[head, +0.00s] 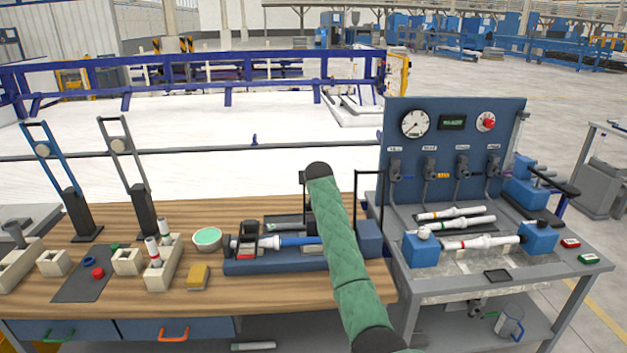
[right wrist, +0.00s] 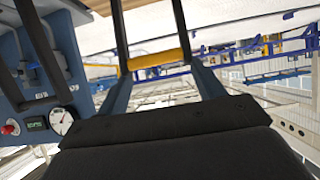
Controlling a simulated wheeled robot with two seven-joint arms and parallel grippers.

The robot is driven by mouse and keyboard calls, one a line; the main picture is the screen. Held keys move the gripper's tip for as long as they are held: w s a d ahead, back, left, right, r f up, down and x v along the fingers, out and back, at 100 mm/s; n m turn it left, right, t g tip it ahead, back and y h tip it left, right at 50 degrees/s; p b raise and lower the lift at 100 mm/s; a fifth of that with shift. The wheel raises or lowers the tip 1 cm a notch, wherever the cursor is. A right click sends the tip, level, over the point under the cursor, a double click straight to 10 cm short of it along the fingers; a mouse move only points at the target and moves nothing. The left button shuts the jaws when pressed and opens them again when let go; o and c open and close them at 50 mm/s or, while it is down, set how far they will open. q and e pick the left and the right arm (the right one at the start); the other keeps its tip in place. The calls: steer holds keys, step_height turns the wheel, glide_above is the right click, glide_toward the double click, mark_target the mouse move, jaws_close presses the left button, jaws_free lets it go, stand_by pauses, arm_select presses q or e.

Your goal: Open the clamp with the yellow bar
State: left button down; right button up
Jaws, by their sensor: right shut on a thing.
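The yellow bar (right wrist: 158,58) crosses between the two dark side bars in the right wrist view. My right gripper (right wrist: 160,72) is shut on this bar, its fingers at the bar's ends. In the head view my arm hides the gripper, the yellow bar and part of the fixture. A white-and-blue pipe (head: 290,242) lies along the fixture. My left gripper is not in view.
On the wooden table's left are two tall stands (head: 131,178), beige holders (head: 50,263), a green-topped round dish (head: 207,238) and a yellow sponge-like block (head: 198,277). The blue gauge panel (head: 460,135) and a bench with several pipes (head: 455,223) stand at right.

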steer(key=shift+r, duration=0.2)
steer(key=o, duration=1.2)
steer(key=shift+c, duration=0.2)
steer(key=shift+o, duration=0.2)
steer(key=shift+w+f, duration=0.1)
steer(key=shift+f, duration=0.2)
steer(key=shift+s+r, duration=0.1)
steer(key=shift+s, duration=0.2)
arm_select(q)
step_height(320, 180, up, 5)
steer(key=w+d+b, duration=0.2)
steer(key=b, duration=0.1)
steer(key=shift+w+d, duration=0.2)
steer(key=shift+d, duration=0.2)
arm_select(e)
steer(key=v, duration=0.7)
steer(key=shift+r, duration=0.1)
